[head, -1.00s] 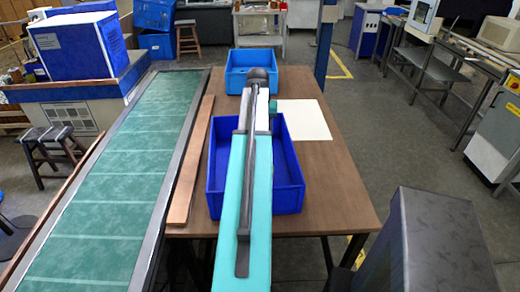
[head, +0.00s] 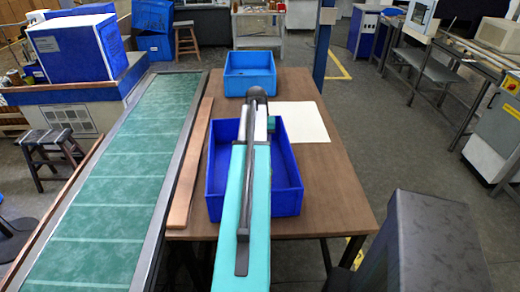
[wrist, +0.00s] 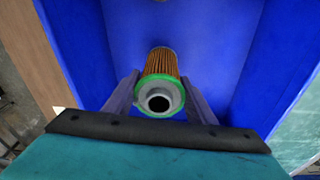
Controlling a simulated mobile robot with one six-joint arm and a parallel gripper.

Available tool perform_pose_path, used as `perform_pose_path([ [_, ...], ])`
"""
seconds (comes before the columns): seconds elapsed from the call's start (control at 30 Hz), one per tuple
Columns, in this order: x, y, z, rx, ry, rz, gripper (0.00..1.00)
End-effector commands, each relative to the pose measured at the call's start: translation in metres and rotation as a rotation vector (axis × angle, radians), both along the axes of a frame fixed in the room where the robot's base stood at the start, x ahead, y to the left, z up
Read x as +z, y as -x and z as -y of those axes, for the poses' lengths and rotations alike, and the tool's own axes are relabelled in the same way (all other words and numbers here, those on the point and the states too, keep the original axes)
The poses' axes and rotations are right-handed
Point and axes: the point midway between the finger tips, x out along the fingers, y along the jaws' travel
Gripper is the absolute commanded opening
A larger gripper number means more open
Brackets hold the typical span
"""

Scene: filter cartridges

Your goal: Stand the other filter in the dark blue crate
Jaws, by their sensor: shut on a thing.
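One filter (wrist: 160,68) with orange pleats, a green ring and a grey end with a dark hole shows in the wrist view. My gripper (wrist: 161,77) is shut on it, one finger on each side. The filter's holed end faces the wrist camera. The dark blue crate (wrist: 225,40) surrounds it in that view; whether the filter touches the crate floor cannot be told. In the head view the dark blue crate (head: 288,203) stands on the table, and my arm hides its middle, my gripper and the filter.
A lighter blue crate (head: 262,88) stands behind at the table's far end. A white sheet (head: 302,122) lies on the brown table (head: 335,190) to the right. A green conveyor (head: 115,190) and a wooden strip (head: 190,180) run along the left.

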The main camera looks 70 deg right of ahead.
Motion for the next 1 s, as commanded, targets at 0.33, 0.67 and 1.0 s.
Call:
perform_pose_path([
  [0.33, -0.02, 0.0, 0.0, 0.0, 0.0, 0.0, 0.26],
  [0.67, -0.022, 0.0, 0.0, -0.001, 0.0, 0.0, 0.26],
  [1.0, -0.022, 0.0, 0.0, -0.001, 0.0, 0.0, 0.69],
])
